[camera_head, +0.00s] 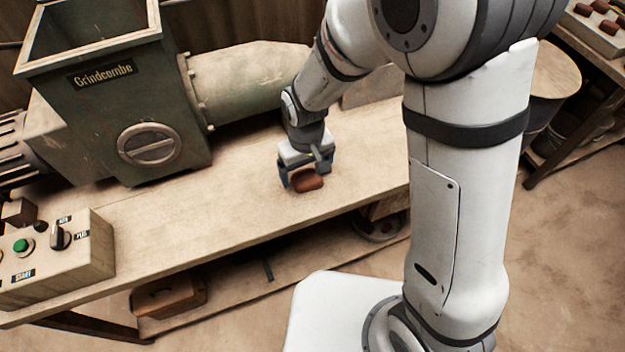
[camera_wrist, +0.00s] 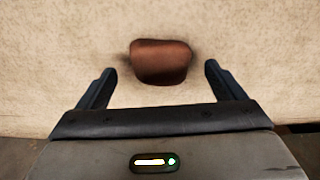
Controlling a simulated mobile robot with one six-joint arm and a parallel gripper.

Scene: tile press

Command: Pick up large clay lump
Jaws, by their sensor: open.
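The large clay lump (camera_head: 308,181) is a reddish-brown, rounded block lying on the pale bench top. In the wrist view the lump (camera_wrist: 161,62) lies at the middle, just past and between my finger tips, with bare bench around it. My gripper (camera_head: 304,183) is open and points down over the lump. In the wrist view both fingers of my gripper (camera_wrist: 160,80) are spread wide, one on each side, with a gap to the lump on both sides. The gripper partly hides the far side of the lump in the head view.
A control box (camera_head: 55,260) sits at the bench's left end. A lower shelf holds a brown block (camera_head: 168,297). The bench top around the lump is clear.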

